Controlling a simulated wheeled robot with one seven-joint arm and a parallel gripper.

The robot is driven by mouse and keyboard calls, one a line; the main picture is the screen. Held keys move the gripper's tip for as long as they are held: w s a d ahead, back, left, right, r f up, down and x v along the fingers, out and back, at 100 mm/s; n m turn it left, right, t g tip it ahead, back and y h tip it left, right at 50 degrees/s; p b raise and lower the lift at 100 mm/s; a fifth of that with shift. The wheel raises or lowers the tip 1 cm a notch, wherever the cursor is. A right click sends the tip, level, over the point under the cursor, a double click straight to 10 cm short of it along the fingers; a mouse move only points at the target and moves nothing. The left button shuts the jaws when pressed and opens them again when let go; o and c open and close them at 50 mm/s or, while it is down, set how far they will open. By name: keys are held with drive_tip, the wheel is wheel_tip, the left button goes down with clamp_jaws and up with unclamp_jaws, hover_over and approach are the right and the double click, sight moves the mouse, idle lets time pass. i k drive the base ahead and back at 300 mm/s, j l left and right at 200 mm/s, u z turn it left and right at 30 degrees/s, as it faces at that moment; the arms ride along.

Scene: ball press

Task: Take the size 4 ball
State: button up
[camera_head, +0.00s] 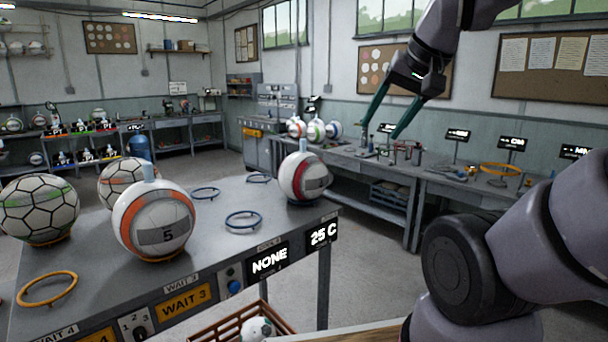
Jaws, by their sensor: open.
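A white and orange ball (154,219) marked 5 sits at the front of the grey table (215,265), with a pale blue peg on top. A white and red ball (303,179) with a grey panel and a similar peg sits at the table's right end; its number is not readable. A hexagon-patterned ball (39,208) with green marks is at the left, and an orange-marked ball (124,182) is behind the 5 ball. I cannot tell which ball is size 4. My gripper (381,130) is open and empty, raised above and right of the red ball, fingers pointing down.
Blue rings (243,220) and an orange ring (47,289) lie empty on the table. Signs (269,262) on its front edge read NONE, 25 C and WAIT 3. A brown crate (215,331) holding a ball stands below. A cluttered workbench (400,178) runs along the back wall.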

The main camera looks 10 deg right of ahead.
sight(303, 176)
drive_tip(key=i+l+u, duration=0.2)
drive_tip(key=l, duration=0.15)
drive_tip(key=i+l+u, duration=0.15)
drive_tip(key=l, duration=0.25)
drive_tip(key=i+l+u, duration=0.2)
drive_tip(key=l, duration=0.25)
drive_tip(key=i+l+u, duration=0.2)
drive_tip(key=l, duration=0.25)
drive_tip(key=l+u, duration=0.15)
drive_tip(key=l, duration=0.25)
drive_tip(key=i+l+u, duration=0.2)
drive_tip(key=l, duration=0.3)
drive_tip(key=k, duration=0.1)
